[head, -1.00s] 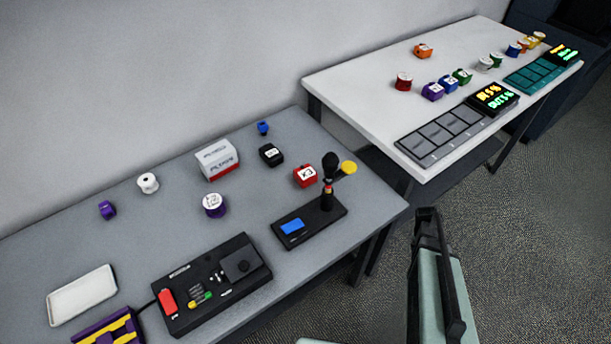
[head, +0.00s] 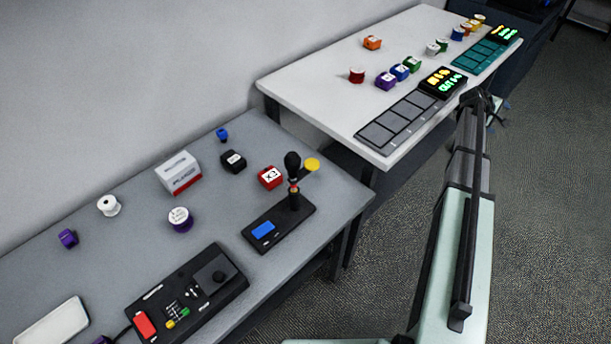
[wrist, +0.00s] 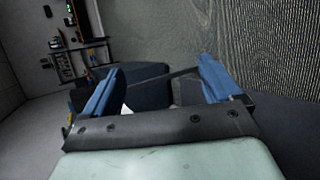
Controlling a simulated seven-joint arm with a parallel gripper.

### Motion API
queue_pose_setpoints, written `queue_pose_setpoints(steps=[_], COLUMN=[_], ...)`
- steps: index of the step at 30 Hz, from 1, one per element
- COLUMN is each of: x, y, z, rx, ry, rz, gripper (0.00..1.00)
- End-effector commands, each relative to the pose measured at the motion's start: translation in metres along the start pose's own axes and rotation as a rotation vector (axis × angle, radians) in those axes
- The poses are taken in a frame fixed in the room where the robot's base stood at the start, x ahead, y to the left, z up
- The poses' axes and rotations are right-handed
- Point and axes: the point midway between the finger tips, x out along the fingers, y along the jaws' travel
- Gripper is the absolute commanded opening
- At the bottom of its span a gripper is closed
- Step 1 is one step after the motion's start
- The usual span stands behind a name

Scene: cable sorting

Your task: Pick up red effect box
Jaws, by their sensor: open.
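A small red box (head: 270,177) with a white label stands on the grey table (head: 225,135), just behind and left of a black stand with a yellow disc. Another small red item (head: 357,75) with a pale top sits on the white table. My gripper (wrist: 160,80) shows two blue fingers spread apart in the wrist view, with nothing held between them. In the head view my arm reaches up at the right, over the floor beside the white table. Its end is small and dark there, well away from the red box.
The black stand (head: 285,222) with its tall post is close to the red box. A black box (head: 233,161), a white-and-red carton (head: 178,172) and a purple-and-white spool (head: 180,219) are to its left. The white table (head: 310,85) holds several coloured items and dark pads.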

Motion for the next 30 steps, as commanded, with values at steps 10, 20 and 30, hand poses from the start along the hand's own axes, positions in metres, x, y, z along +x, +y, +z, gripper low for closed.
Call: queue_pose_setpoints(steps=[10, 20, 30], x=[-0.08, -0.217, -0.366], y=[0.093, 0.08, -0.015], z=[-0.045, -0.136, -0.205], rx=[-0.078, -0.065, 0.273], ry=[-0.02, 0.018, 0.12], rz=[0.088, 0.051, -0.083], gripper=[0.92, 0.92, 0.92])
